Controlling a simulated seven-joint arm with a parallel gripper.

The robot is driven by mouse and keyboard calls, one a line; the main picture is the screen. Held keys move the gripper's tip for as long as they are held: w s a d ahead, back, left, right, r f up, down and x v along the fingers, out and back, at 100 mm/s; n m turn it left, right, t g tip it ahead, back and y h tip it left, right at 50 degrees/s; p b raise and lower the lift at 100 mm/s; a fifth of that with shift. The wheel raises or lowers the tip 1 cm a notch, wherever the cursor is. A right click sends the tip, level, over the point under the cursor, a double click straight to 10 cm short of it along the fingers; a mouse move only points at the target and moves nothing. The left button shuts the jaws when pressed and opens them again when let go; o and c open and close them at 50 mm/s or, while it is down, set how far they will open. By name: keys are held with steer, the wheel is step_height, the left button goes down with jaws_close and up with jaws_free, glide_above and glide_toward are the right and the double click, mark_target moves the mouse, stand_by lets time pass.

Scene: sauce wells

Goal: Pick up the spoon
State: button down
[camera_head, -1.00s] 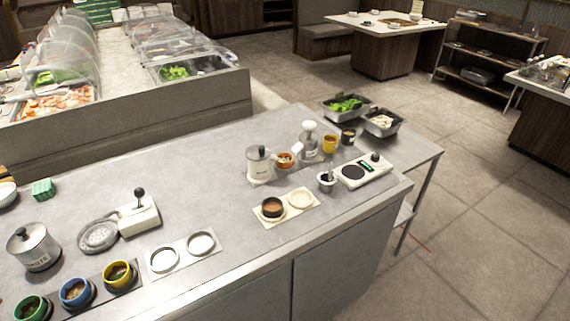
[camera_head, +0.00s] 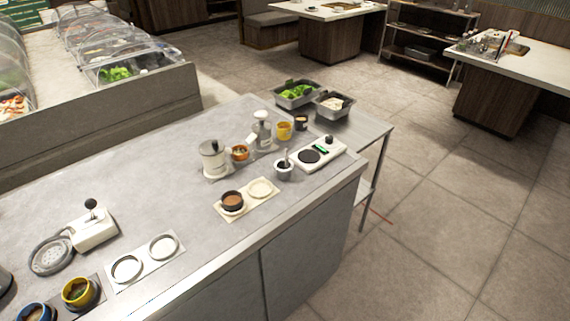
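I cannot clearly make out a spoon. A small light pot (camera_head: 283,172) stands near the counter's front right edge, and a thin handle (camera_head: 286,156) sticks up out of it. This could be the spoon, but it is too small to tell. My gripper is not in view.
A white scale-like device (camera_head: 326,150) sits right of the pot. A mat (camera_head: 222,211) with a brown bowl (camera_head: 232,201) lies to its left. A canister (camera_head: 212,158), orange bowl (camera_head: 240,153) and yellow cup (camera_head: 284,131) stand behind. Counter (camera_head: 150,190) left of these is mostly clear.

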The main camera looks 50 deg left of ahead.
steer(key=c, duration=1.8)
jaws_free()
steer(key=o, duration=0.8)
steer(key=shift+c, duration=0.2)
